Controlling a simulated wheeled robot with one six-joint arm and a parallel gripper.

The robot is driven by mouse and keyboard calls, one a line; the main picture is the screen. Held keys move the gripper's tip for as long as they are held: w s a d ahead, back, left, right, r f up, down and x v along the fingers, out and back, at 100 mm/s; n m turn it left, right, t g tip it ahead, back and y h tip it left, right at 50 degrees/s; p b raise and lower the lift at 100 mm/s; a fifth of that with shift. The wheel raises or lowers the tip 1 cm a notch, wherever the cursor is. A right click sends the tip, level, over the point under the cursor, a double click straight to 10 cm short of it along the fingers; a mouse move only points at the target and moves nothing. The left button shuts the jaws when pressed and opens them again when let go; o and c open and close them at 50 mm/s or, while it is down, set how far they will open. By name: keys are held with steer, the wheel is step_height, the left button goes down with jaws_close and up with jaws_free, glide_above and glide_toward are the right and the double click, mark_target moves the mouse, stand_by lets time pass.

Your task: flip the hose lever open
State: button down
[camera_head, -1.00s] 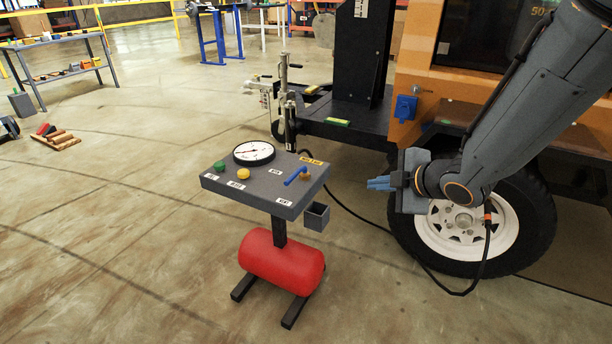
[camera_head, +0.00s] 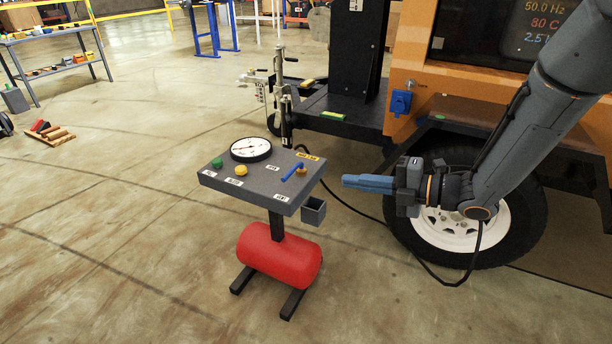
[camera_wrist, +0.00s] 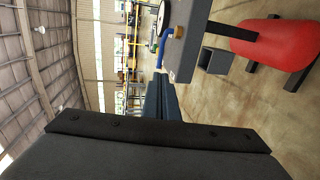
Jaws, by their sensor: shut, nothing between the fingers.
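The hose lever is a blue handle (camera_head: 292,171) on the right part of a grey panel (camera_head: 240,190), next to a small brass fitting (camera_head: 302,171). It slants up and away from the panel's front edge. In the wrist view the blue lever (camera_wrist: 161,50) shows at the panel's edge, beside the brass fitting (camera_wrist: 180,31). My gripper (camera_head: 345,181) is shut and empty, to the right of the panel, its blue fingers pointing left toward the lever with a gap between. In the wrist view my fingers (camera_wrist: 160,100) show from behind.
The panel carries a round gauge (camera_head: 251,149), a green button (camera_head: 217,163) and a yellow button (camera_head: 241,170). A small grey box (camera_head: 314,211) hangs at its right side. A red tank (camera_head: 279,257) sits below. A trailer wheel (camera_head: 460,232) stands behind my arm.

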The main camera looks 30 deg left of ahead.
mark_target(291, 174)
steer(key=a+f+b, duration=0.2)
steer(key=a, duration=1.1)
steer(key=shift+a+f, duration=0.35)
steer(key=shift+f, duration=0.05)
